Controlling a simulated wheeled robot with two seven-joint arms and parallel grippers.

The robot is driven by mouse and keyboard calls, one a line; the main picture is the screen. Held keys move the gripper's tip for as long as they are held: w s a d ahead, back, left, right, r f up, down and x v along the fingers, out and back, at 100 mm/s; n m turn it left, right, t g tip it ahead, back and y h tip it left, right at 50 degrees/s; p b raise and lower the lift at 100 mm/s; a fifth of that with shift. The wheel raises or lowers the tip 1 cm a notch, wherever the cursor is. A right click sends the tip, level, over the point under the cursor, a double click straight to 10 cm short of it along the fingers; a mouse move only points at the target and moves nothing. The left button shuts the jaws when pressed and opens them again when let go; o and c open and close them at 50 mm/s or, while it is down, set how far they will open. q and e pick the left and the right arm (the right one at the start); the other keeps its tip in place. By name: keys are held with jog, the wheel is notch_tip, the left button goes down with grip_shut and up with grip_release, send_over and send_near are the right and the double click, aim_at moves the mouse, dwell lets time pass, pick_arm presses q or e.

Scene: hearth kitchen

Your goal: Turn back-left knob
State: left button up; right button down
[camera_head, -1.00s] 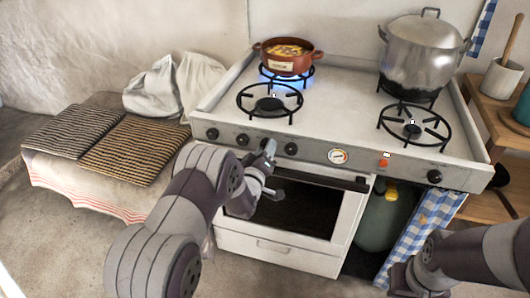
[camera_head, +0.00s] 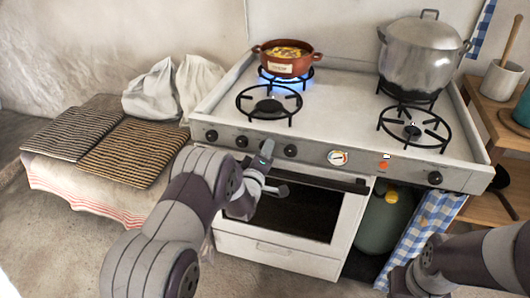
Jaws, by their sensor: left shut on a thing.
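The white stove's front panel (camera_head: 320,157) carries a row of black knobs. Knobs show at the far left (camera_head: 212,135), second from left (camera_head: 242,140), right of my gripper (camera_head: 291,151) and far right (camera_head: 435,178). My left gripper (camera_head: 266,150) is at the panel between the second knob and the one right of it, shut on a knob that its fingers mostly hide. The back-left burner (camera_head: 287,82) has a blue flame under a red-brown pot (camera_head: 287,64). My right arm shows at the lower right; its gripper is not clearly visible.
A large steel pot (camera_head: 423,57) stands on the back-right burner. The front-left burner (camera_head: 269,107) and front-right burner (camera_head: 414,131) are bare. The oven door handle (camera_head: 330,182) juts out below the panel. A cushioned bench (camera_head: 130,152) is at left.

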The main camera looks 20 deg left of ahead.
pick_arm(q)
jog(key=o, duration=1.1)
jog(key=shift+c, duration=0.2)
jog(key=s+p, duration=0.1)
jog(key=s, duration=1.1)
jog(key=shift+s+a, duration=0.25)
jog(key=shift+s, duration=0.1)
